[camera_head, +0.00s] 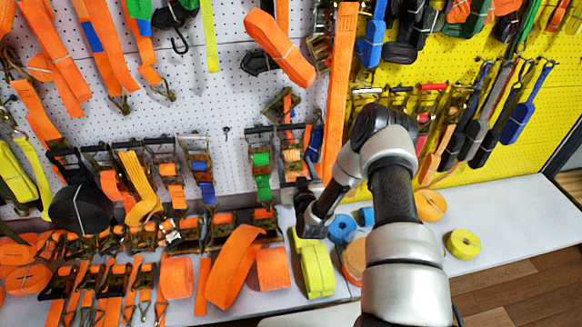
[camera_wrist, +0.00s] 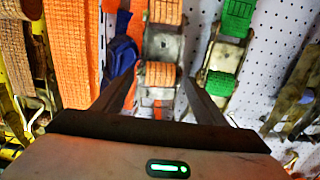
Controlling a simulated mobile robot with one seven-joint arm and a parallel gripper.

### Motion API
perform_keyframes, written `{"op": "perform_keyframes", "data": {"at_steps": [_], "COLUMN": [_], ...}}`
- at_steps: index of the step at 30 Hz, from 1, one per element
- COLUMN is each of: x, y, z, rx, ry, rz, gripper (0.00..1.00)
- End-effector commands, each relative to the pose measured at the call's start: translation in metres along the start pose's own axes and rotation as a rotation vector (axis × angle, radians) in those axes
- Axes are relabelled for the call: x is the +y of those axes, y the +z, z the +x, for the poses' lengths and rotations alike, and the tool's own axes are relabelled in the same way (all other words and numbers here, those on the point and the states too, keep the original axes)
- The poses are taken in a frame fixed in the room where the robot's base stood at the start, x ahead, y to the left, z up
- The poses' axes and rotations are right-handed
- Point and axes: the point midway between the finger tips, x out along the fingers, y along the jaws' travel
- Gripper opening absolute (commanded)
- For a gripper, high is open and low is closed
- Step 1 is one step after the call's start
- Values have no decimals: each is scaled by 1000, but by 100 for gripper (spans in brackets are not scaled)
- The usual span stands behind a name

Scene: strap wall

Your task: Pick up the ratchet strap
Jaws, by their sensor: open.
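A ratchet strap with a metal ratchet and orange webbing (camera_wrist: 160,75) shows between my fingers in the wrist view. In the head view an orange-banded ratchet (camera_head: 291,155) hangs on the white pegboard just above my gripper (camera_head: 303,190). My gripper (camera_wrist: 155,84) is open, with its two fingers apart and nothing visibly clamped. I cannot tell how deep the fingers reach or whether they touch the strap. A ratchet with green webbing (camera_wrist: 222,83) is beside it; it also shows in the head view (camera_head: 262,170). Many similar straps are present, and the task names no particular one.
A long orange strap (camera_wrist: 75,55) and a blue strap (camera_wrist: 122,60) hang close beside my fingers. Below, a white shelf (camera_head: 515,215) carries orange rolls (camera_head: 272,268) and a yellow-green roll (camera_head: 318,270). Its right part is mostly clear.

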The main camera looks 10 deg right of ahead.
Motion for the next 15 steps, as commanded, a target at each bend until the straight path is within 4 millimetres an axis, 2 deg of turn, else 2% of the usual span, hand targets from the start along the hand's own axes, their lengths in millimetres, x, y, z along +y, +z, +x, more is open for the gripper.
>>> {"op": "perform_keyframes", "data": {"at_steps": [5, 11, 15], "x": [0, -3, -3], "y": [2, 12, 10], "z": [11, 39, 55], "rx": [1, 0, 0], "ry": [0, 1, 1], "rz": [1, 2, 0], "gripper": [66, 66, 66]}}
